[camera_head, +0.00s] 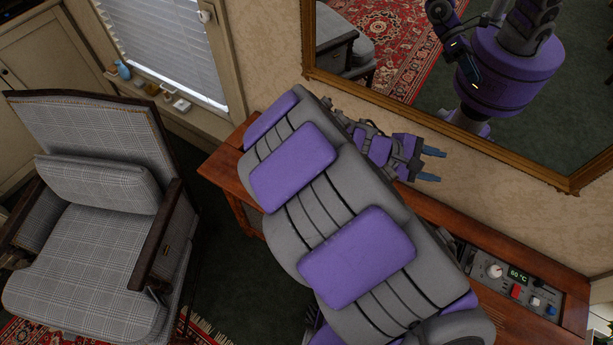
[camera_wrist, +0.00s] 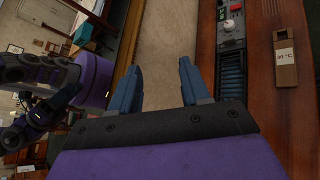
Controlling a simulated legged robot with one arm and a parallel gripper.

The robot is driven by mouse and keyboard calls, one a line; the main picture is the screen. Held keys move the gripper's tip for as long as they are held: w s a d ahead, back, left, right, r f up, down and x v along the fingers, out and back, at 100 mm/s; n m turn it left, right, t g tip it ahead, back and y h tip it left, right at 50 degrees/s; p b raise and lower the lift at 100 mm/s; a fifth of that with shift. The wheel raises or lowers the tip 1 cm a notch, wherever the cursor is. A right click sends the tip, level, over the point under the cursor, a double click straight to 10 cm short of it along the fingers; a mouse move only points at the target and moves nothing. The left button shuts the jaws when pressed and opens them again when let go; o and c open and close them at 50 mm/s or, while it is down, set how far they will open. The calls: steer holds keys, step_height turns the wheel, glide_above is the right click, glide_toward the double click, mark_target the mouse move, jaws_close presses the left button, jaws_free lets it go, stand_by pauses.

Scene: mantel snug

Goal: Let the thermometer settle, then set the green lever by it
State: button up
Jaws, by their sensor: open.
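A control panel (camera_head: 510,282) is set into the wooden mantel top, with a small display (camera_head: 517,274) whose green digits appear to read 60 °C. A white knob (camera_head: 494,271), a red control (camera_head: 515,291) and a blue control (camera_head: 551,310) show there. I cannot make out a green lever. In the wrist view, a wooden block (camera_wrist: 285,58) has a pale label that may read 90 °C; I cannot be sure. My gripper (camera_head: 434,166) is open and empty, left of the panel near the wall; its fingers also show in the wrist view (camera_wrist: 160,75).
My arm hides part of the mantel (camera_head: 215,175). A gold-framed mirror (camera_head: 440,110) hangs behind it and reflects my body. A dark vent (camera_wrist: 231,75) adjoins the panel. A checked armchair (camera_head: 90,210) stands left, beside a window (camera_head: 170,45) with small items on its sill.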

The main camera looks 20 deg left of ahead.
steer(key=w+a+f+n+t+y, duration=0.1)
steer(key=w+a+f+n+t, duration=0.25)
steer(key=a, duration=0.25)
steer(key=w+a+f+n+t, duration=0.2)
steer(key=a+f+n, duration=0.2)
steer(key=a, duration=0.1)
steer(key=s+a+f+n+t+y, duration=0.1)
steer(key=s+a+f+n+y, duration=0.2)
steer(key=a+f, duration=0.4)
steer(key=s+a+f+n+t+y+b, duration=0.1)
steer(key=s+a+f+n+y, duration=0.2)
steer(key=a+f+n, duration=0.3)
steer(key=s+a+f+n+t+y, duration=0.1)
steer(key=s+a+f+n+y, duration=0.2)
steer(key=a+f, duration=0.7)
steer(key=shift+s+a+n+t+y, duration=0.4)
steer(key=shift+a+n, duration=0.1)
steer(key=shift+n, duration=0.55)
steer(key=b+x, duration=0.6)
steer(key=x, duration=1)
steer(key=shift+w+f, duration=0.15)
steer(key=shift+w, duration=0.45)
steer(key=shift+c, duration=0.4)
jaws_close()
